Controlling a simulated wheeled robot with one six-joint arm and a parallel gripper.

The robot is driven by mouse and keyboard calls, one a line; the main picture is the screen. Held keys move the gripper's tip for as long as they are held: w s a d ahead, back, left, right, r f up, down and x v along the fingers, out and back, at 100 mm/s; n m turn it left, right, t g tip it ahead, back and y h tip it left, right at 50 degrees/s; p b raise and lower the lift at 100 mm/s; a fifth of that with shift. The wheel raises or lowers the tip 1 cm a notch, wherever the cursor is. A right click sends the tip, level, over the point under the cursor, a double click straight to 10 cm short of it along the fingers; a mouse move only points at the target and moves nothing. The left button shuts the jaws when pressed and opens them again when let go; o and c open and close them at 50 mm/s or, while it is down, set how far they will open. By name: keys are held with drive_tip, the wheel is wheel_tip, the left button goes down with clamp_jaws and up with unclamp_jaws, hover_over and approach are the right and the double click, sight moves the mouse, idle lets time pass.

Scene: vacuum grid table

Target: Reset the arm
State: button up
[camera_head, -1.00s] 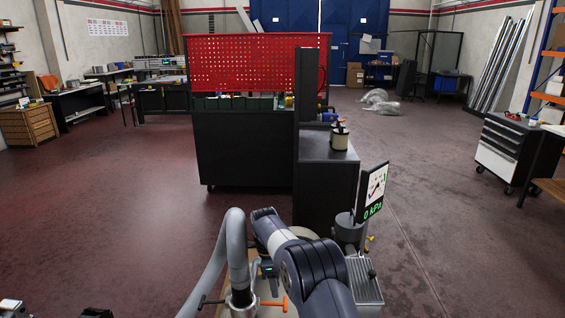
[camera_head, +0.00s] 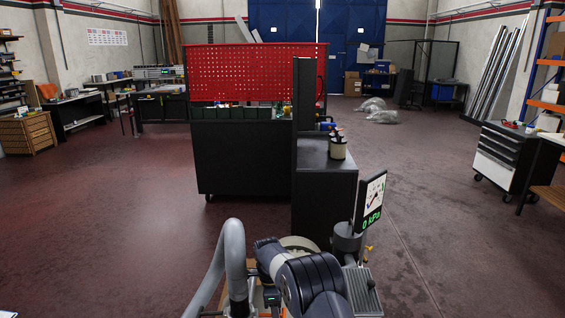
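My arm (camera_head: 300,276) shows at the bottom centre, its dark grey links bent and cut off by the lower edge. My gripper's fingers are not visible in the head view. A thick grey hose (camera_head: 233,245) curves up just left of the arm. A pressure display (camera_head: 371,203) with a dial and green "0 kPa" text stands right of the arm, by a grey cylindrical fitting (camera_head: 347,240). The table surface under the arm is mostly hidden or out of frame.
A black cabinet (camera_head: 242,158) with a red perforated board (camera_head: 250,73) stands ahead. Open floor (camera_head: 120,220) lies to the left. A drawer cart (camera_head: 498,155) stands at the right.

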drive_tip(key=v, duration=1.1)
drive_tip(key=x, duration=1.1)
drive_tip(key=shift+f, duration=0.1)
drive_tip(key=shift+d+f+y, duration=0.2)
drive_tip(key=shift+f+y, duration=0.15)
drive_tip(key=shift+y, duration=0.45)
wheel_tip(320, 180, down, 2)
drive_tip(key=y+b, duration=0.1)
drive_tip(key=y, duration=0.1)
drive_tip(key=y+b, duration=0.2)
drive_tip(key=shift+a+f+n+b, duration=0.15)
drive_tip(key=shift+n+b, duration=0.15)
drive_tip(key=r+p, duration=0.1)
drive_tip(key=r, duration=0.2)
drive_tip(key=d+r+t+p, duration=0.1)
drive_tip(key=r, duration=0.3)
drive_tip(key=d+r+m+t+p, duration=0.1)
drive_tip(key=r+p, duration=0.1)
drive_tip(key=r, duration=0.1)
drive_tip(key=shift+w+d+r+h, duration=0.15)
drive_tip(key=shift+d+r+h, duration=0.1)
drive_tip(key=shift+h, duration=0.15)
drive_tip(key=shift+s+a+r+m+t+h+p, duration=0.15)
drive_tip(key=shift+s+a+t+h+p, duration=0.1)
drive_tip(key=shift+s+t+p, duration=0.4)
drive_tip(key=shift+s+a+r+m+t+h+p, duration=0.2)
drive_tip(key=shift+s+t+p, duration=0.25)
drive_tip(key=shift+s+p, duration=0.3)
drive_tip(key=shift+f, duration=0.15)
